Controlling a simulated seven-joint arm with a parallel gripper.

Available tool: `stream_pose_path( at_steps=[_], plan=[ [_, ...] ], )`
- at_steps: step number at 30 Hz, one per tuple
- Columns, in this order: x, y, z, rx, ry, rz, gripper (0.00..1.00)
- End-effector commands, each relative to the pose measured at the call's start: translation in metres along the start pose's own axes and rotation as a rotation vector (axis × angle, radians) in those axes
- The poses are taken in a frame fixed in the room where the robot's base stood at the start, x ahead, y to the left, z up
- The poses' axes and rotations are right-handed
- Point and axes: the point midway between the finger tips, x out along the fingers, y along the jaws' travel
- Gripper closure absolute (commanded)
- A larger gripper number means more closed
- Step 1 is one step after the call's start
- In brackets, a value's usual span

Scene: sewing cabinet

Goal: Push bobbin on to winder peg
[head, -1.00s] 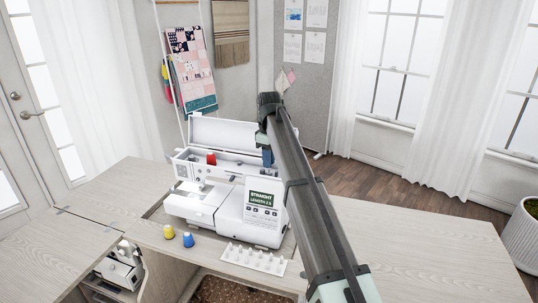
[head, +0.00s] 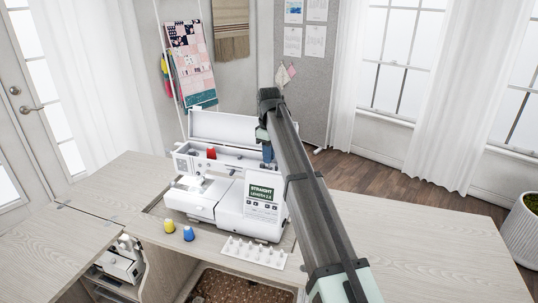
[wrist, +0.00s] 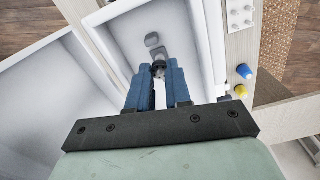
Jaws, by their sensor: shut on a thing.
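The white sewing machine (head: 230,205) stands on the cabinet with its top lid (head: 222,127) raised. My gripper (head: 267,152) reaches down at the right end of the machine's open top; my arm hides part of that end. In the wrist view my gripper's blue fingers (wrist: 158,72) are shut on a small dark round piece, seemingly the bobbin (wrist: 159,67). It is at the fingertips, inside the white recess. Grey parts (wrist: 156,46) of the winder show just beyond the fingertips. The peg itself is not clear, and I cannot tell whether the bobbin is on it.
A red spool (head: 211,153) sits in the machine's open top. Yellow (head: 168,226) and blue (head: 188,234) spools and a white rack of pegs (head: 254,251) stand in front of the machine. The tabletop (head: 420,235) at the right is clear.

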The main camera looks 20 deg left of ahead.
Motion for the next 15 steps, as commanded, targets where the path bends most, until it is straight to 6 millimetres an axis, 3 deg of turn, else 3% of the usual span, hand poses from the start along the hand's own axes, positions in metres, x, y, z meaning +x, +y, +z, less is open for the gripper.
stream_pose_path(
  at_steps=[15],
  plan=[
    [0.0061, -0.0001, 0.0001, 0.000, 0.000, 0.000, 1.00]
  ],
)
